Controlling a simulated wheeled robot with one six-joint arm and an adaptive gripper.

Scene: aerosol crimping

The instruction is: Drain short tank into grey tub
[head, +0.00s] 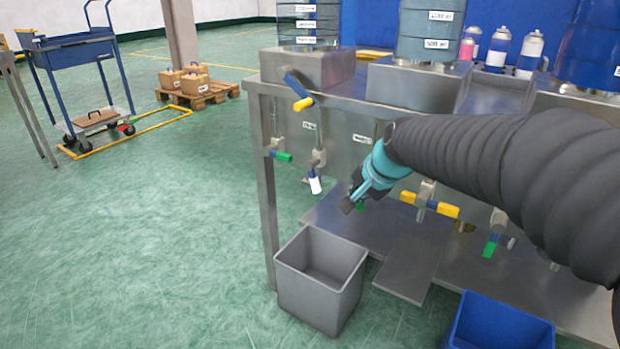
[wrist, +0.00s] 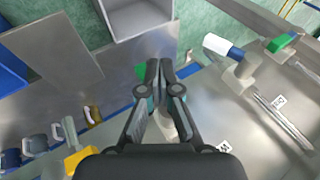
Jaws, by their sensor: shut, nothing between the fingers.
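The grey tub (head: 290,290) stands on the floor at the front left of the steel bench, its inside looking empty; its corner also shows at the top of the wrist view (wrist: 140,22). My gripper (head: 348,206) is shut and empty, above and to the right of the tub. In the wrist view its fingertips (wrist: 159,66) are beside a green valve handle (wrist: 141,72), partly hidden by them; I cannot tell if they touch. A white-tipped handle (head: 315,185) hangs left of my gripper. Tanks (head: 430,48) stand on the bench; I cannot tell which is the short one.
A blue tub (head: 495,325) stands to the right. Yellow-handled valves (head: 430,205) and a green handle (head: 490,247) lie right of my gripper. A blue lever with a yellow end (head: 302,103) juts from the left tank's base.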

